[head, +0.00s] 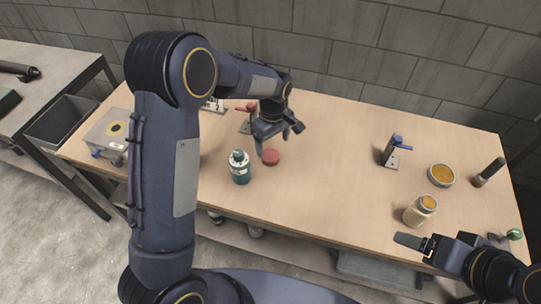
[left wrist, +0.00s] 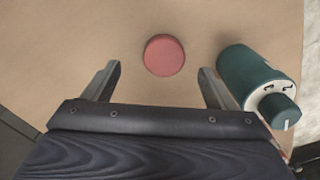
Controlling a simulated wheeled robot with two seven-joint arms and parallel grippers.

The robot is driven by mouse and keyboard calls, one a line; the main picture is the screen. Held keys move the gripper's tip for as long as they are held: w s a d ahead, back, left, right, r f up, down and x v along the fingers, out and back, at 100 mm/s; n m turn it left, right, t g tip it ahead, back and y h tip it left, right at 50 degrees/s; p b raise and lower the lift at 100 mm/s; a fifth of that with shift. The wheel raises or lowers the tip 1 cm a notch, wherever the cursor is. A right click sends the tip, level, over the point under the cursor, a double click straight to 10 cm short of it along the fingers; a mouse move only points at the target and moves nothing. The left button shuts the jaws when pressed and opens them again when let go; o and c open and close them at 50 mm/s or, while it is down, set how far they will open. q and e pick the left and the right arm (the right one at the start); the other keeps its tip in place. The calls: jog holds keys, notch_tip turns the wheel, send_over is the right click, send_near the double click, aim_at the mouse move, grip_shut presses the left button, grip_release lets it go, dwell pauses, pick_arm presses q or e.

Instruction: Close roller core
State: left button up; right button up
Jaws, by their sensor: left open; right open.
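A flat round red disc (head: 271,157) lies on the wooden table. Right beside it to the left stands a teal cylinder (head: 239,167) with a white top and a small teal knob. I cannot tell for sure which of these is the roller core. My left gripper (head: 277,140) hangs open and empty over the table, close above the red disc. In the left wrist view the red disc (left wrist: 164,55) shows between and just beyond the fingers, and the teal cylinder (left wrist: 255,80) is beside the right finger. My right gripper (head: 428,246) is open and empty at the table's front right edge.
At the right are a jar (head: 420,210), a round tin (head: 441,175), a dark cylinder (head: 488,173) and a blue-handled clamp (head: 392,151). A red-handled clamp (head: 246,121) stands behind my left gripper. The table's middle is clear. A grey box (head: 109,133) sits at the left.

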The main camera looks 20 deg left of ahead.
aim_at(271, 155)
pick_arm(q)
jog(key=f, duration=0.3)
jog(key=f+p, duration=0.1)
jog(key=f, duration=0.1)
jog(key=shift+s+a, duration=0.1)
jog(key=shift+a, duration=0.2)
jog(key=shift+c, duration=0.2)
jog(key=c, duration=1)
jog(key=shift+r, duration=0.55)
jog(key=s+d+r+b, duration=0.1)
jog(key=s+d+r, duration=0.2)
jog(key=r, duration=0.5)
jog(key=shift+s+d+b, duration=0.25)
jog(key=shift+s+b, duration=0.05)
jog(key=shift+s, duration=0.2)
jog(key=s+d+r, duration=0.1)
jog(key=s, duration=0.1)
jog(key=s+d+r, duration=0.1)
jog(key=s+d, duration=0.1)
jog(key=s+d+r+b, duration=0.1)
jog(key=s+d+r, duration=0.1)
jog(key=shift+s+d, duration=0.25)
jog(key=shift+s, duration=0.15)
